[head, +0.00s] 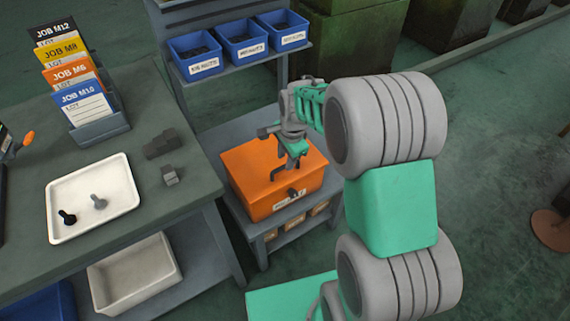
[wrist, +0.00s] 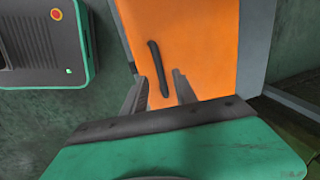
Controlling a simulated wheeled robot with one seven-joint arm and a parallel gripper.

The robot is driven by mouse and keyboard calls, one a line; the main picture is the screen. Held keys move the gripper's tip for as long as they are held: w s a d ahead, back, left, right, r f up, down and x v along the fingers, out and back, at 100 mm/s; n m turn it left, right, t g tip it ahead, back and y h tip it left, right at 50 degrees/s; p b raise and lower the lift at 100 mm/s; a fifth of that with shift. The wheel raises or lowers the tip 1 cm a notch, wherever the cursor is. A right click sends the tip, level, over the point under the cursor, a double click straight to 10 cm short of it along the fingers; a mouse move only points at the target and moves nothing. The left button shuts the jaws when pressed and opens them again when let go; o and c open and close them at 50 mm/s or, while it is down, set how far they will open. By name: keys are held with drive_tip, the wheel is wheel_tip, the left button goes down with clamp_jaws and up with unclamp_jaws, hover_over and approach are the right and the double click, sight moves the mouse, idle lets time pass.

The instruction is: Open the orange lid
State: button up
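The orange lid (head: 243,158) tops an orange box on a low grey stand and looks shut. In the wrist view the orange surface (wrist: 205,45) fills the middle, with a dark bar-shaped handle (wrist: 153,55) on it. My gripper (head: 286,166) is over the lid, pointing down. In the wrist view the two fingers of my gripper (wrist: 160,82) are apart, and the lower part of the handle shows between them. I cannot tell whether they touch it. A dark knob (head: 292,192) and a pale label sit at the box's front. My arm hides part of the box's right side.
Blue bins (head: 240,52) stand on a shelf behind the box.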

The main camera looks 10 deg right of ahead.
sight(284, 166)
drive_tip(key=f, duration=0.3)
drive_tip(key=shift+w+a+f, duration=0.1)
drive_tip(key=shift+w, duration=0.2)
drive_tip(key=shift+c, duration=0.3)
clamp_jaws()
idle(0.8)
